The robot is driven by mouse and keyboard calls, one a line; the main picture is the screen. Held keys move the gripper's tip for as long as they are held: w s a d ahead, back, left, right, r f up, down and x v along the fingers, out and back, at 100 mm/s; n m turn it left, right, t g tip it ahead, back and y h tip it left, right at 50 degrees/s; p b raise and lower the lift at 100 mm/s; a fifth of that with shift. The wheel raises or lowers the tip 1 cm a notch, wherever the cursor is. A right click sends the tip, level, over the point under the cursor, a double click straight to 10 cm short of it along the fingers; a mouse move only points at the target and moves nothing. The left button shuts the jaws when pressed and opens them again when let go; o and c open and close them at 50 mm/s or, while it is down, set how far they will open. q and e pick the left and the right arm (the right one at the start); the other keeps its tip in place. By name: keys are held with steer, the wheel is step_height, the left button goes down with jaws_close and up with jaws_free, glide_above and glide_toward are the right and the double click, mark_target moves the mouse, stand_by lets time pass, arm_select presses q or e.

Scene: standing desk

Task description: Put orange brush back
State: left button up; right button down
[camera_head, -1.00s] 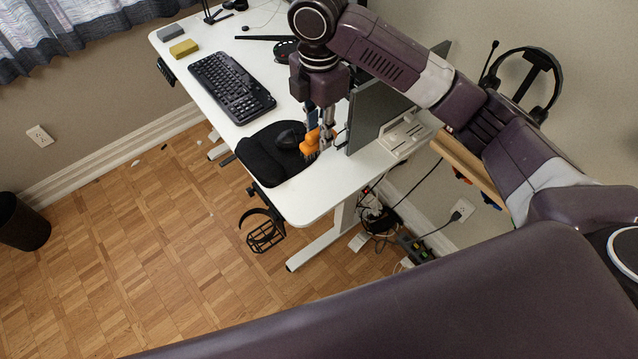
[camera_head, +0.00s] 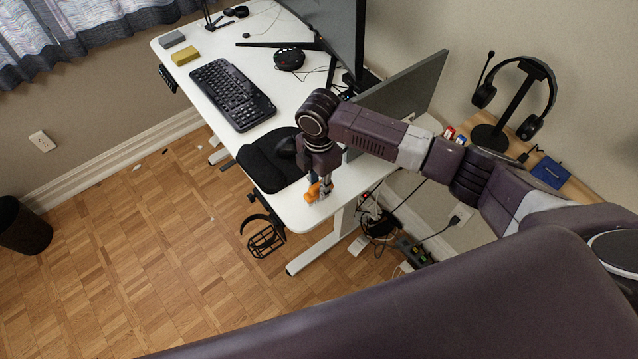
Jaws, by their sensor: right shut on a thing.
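The orange brush (camera_head: 313,193) is at the near right corner of the white standing desk (camera_head: 294,213). My right gripper (camera_head: 320,188) points down and is shut on the brush. The fingers and wrist cover part of the brush, and I cannot tell whether it touches the desk top. My left gripper is not in view.
A monitor panel (camera_head: 412,88) stands just behind my right arm. A black mouse mat (camera_head: 262,165) with a mouse and a keyboard (camera_head: 232,94) lie to the left. A wooden shelf (camera_head: 577,190) on the right holds a headset (camera_head: 538,72) on a stand.

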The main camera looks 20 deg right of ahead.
steer(key=shift+f, duration=0.15)
steer(key=c, duration=1.7)
jaws_free()
step_height(320, 180, up, 12)
steer(key=shift+r+b, duration=0.2)
steer(key=shift+b, duration=0.35)
